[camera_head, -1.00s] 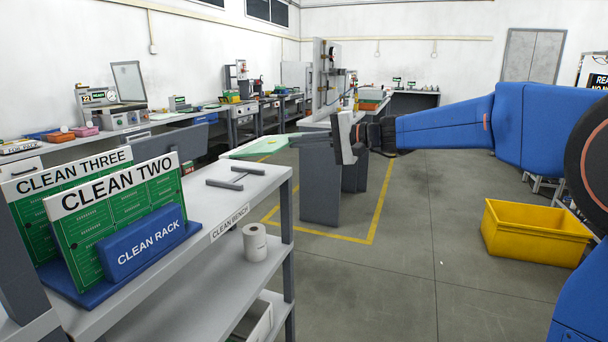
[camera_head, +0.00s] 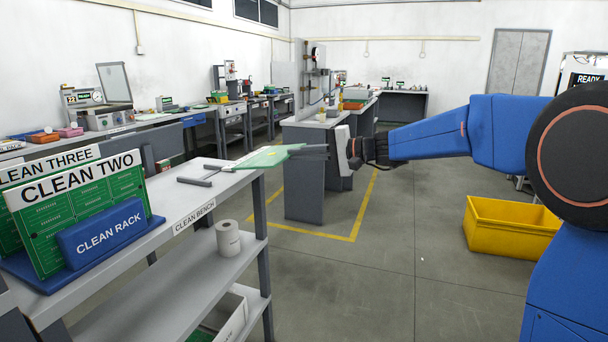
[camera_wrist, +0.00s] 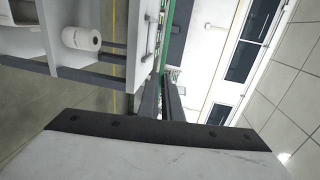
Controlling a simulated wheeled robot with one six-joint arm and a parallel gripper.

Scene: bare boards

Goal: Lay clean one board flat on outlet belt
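My gripper (camera_head: 316,152) is shut on a green board (camera_head: 266,158), held by its right edge in mid-air at the right end of the clean bench. The board looks close to flat in the head view, its label hard to read at this angle. In the wrist view the same board (camera_wrist: 163,45) shows edge-on between the two dark fingers (camera_wrist: 161,100). Boards marked CLEAN TWO (camera_head: 75,205) and CLEAN THREE (camera_head: 10,232) stand upright in the blue clean rack (camera_head: 103,232). I cannot make out an outlet belt.
The clean bench (camera_head: 160,228) runs along the left, with dark bars (camera_head: 196,181) on top and a white roll (camera_head: 228,238) on the shelf below. A yellow bin (camera_head: 510,228) stands on the floor at right. A yellow-marked area (camera_head: 315,234) surrounds grey cabinets (camera_head: 308,180). The floor between is open.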

